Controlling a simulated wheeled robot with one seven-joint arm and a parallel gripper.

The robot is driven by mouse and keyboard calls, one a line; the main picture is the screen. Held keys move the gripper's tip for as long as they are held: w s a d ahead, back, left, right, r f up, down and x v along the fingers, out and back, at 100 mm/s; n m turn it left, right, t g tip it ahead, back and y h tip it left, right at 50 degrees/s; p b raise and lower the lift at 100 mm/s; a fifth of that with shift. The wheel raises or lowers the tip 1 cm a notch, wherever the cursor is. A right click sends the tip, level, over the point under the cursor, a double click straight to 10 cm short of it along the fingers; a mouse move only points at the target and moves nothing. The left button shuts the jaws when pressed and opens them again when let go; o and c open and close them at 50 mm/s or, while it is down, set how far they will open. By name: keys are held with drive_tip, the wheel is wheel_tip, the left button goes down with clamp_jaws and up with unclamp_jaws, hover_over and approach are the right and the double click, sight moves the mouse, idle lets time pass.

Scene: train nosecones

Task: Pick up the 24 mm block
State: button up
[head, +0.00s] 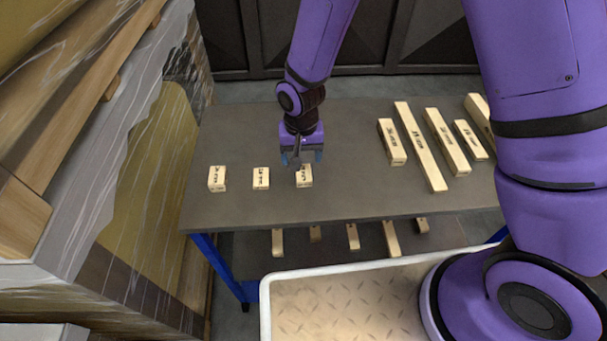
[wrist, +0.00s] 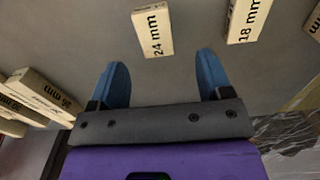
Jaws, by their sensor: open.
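The 24 mm block (wrist: 152,32) is a short pale wooden block with its label on top, and it lies on the grey table. In the head view it is the rightmost of three short blocks (head: 305,181), partly hidden by my gripper (head: 301,158). In the wrist view my gripper (wrist: 162,64) has its two blue fingers apart with nothing between them. The block lies beyond the fingertips, about midway between their lines and slightly to the left.
An 18 mm block (wrist: 248,18) and another short block (head: 216,178) lie to the left in the head view. Several longer blocks (head: 419,147) lie at the right of the table (head: 350,190). More blocks (head: 353,237) sit on the lower shelf. Wrapped lumber stands at left.

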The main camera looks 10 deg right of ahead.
sight(303, 173)
drive_tip(key=shift+s+d+f, duration=0.1)
drive_tip(key=shift+d+f, duration=0.05)
drive_tip(key=shift+f, duration=1.45)
drive_tip(key=shift+s+d+f, duration=0.1)
drive_tip(key=shift+f, duration=1.45)
drive_tip(key=c, duration=1)
